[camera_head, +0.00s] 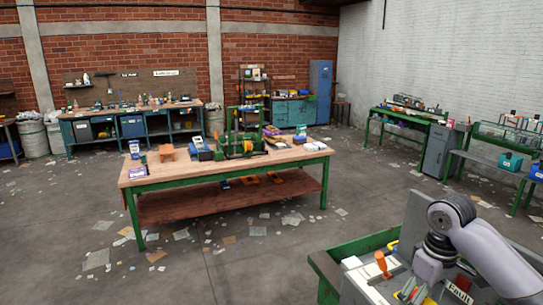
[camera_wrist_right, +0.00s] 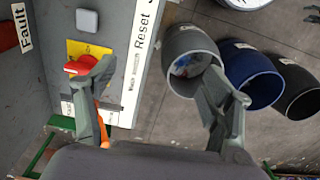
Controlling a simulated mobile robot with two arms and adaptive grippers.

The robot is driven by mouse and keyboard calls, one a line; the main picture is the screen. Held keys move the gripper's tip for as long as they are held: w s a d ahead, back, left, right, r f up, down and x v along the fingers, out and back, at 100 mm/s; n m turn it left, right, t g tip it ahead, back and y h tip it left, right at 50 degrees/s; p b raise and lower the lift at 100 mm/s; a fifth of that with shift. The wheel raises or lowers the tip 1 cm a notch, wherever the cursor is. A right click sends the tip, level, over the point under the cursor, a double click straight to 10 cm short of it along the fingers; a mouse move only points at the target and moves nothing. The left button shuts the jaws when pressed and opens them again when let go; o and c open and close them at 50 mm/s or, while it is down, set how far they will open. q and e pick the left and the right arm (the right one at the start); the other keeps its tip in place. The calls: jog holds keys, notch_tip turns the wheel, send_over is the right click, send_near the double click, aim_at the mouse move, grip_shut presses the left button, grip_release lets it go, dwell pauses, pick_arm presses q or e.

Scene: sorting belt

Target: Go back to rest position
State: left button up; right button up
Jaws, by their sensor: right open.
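My right arm (camera_head: 485,250) reaches in from the lower right of the head view, over a grey control box with a "Fault" label (camera_head: 459,292). In the right wrist view my right gripper (camera_wrist_right: 162,92) is open, with nothing between its fingers. Its left finger overlaps a red button (camera_wrist_right: 78,66) on a yellow plate; I cannot tell whether they touch. Its right finger overlaps the rim of a grey bin (camera_wrist_right: 188,42). My left gripper is in neither view.
The control panel (camera_wrist_right: 120,20) bears "Fault" and "Reset" labels and a pale square button (camera_wrist_right: 87,21). A blue bin (camera_wrist_right: 243,62) and a black bin (camera_wrist_right: 292,88) stand beside the grey one. A green-legged workbench (camera_head: 160,180) stands mid-room; the floor around it is littered with paper.

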jog(key=s+a+f+n+t+y, duration=0.1)
jog(key=s+a+f, duration=0.55)
jog(key=f, duration=0.25)
jog(key=s+a+f+t+y, duration=0.1)
jog(key=s+a+f, duration=0.4)
jog(key=a+f, duration=0.35)
jog(key=s+d+f+m+t+h, duration=0.1)
jog(key=s+d+m+t+h, duration=0.2)
jog(key=s, duration=1.2)
notch_tip(320, 180, down, 33)
jog(key=g+y+b, duration=0.1)
jog(key=g+b, duration=0.2)
jog(key=b, duration=0.5)
pick_arm(q)
notch_tip(320, 180, down, 14)
jog(key=w+d+b, duration=0.1)
jog(key=b, duration=0.5)
jog(key=shift+w+d+f, duration=0.2)
jog(key=shift+w, duration=0.2)
pick_arm(e)
jog(key=s+d+f, duration=0.1)
jog(key=s+f, duration=0.7)
jog(key=f, duration=0.4)
jog(key=s+d+f+g, duration=0.1)
jog(key=s+d+f, duration=0.1)
jog(key=s+f, duration=0.7)
notch_tip(320, 180, down, 3)
jog(key=shift+s+f, duration=0.15)
jog(key=shift+s, duration=0.15)
jog(key=shift+d, duration=0.1)
